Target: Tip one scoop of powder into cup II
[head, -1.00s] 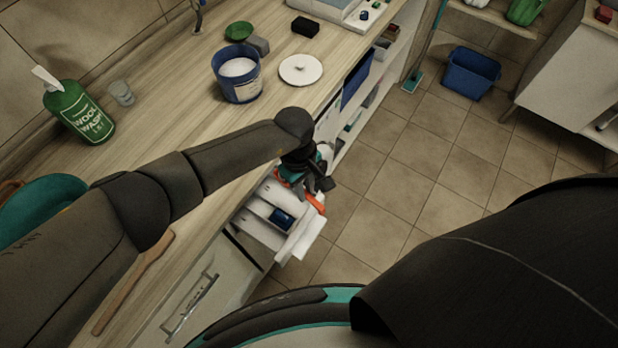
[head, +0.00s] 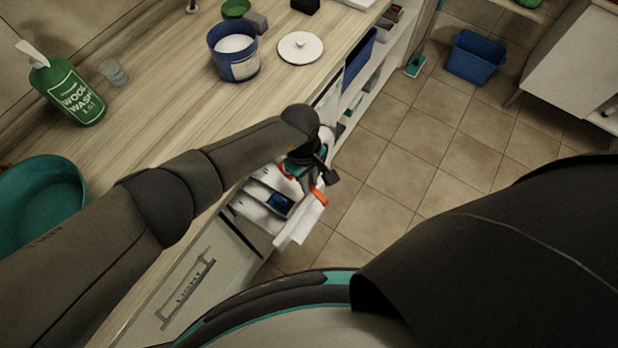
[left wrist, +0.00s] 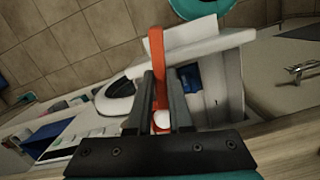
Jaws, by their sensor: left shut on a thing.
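My left gripper (head: 318,184) is over the open white drawer (head: 290,232) at the counter's front. In the left wrist view its dark fingers (left wrist: 160,110) are shut on an orange scoop (left wrist: 156,52). A small white patch (left wrist: 162,119) shows between the fingers; I cannot tell whether it is powder. The drawer has white compartments and a blue insert (head: 280,202), also seen in the left wrist view (left wrist: 187,78). The cup numbers are unreadable, so I cannot tell which is cup II. A blue tub (head: 234,67) holds white powder (head: 234,43). My right gripper is not in view.
A white round lid (head: 300,48) lies beside the tub. A green wool wash bottle (head: 68,92), a clear glass (head: 112,72) and a teal basin (head: 42,200) stand on the counter. A blue bin (head: 474,57) is on the tiled floor, which is otherwise mostly open.

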